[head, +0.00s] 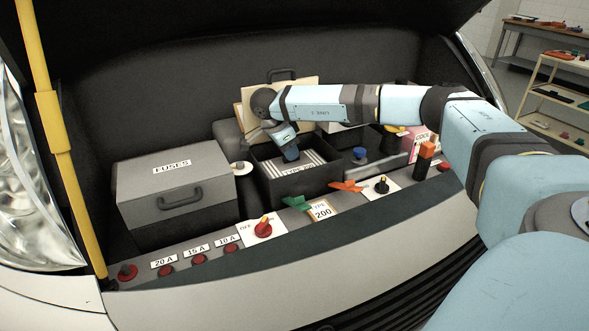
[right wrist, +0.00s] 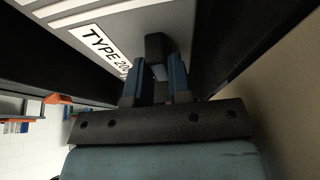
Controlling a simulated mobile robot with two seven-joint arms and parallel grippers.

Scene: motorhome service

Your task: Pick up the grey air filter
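The grey air filter (head: 299,168) sits in a dark open box (head: 318,185) in the middle of the bay. In the head view the right gripper (head: 290,150) points down into the box. My left gripper is out of view.
A grey FUSES case (head: 175,188) stands left of the box. Along the front ledge are a red rotary switch (head: 263,229), a TYPE 200 card (head: 320,210), a green clip (head: 297,203) and an orange lever (head: 346,186). A yellow prop (head: 52,120) rises at left.

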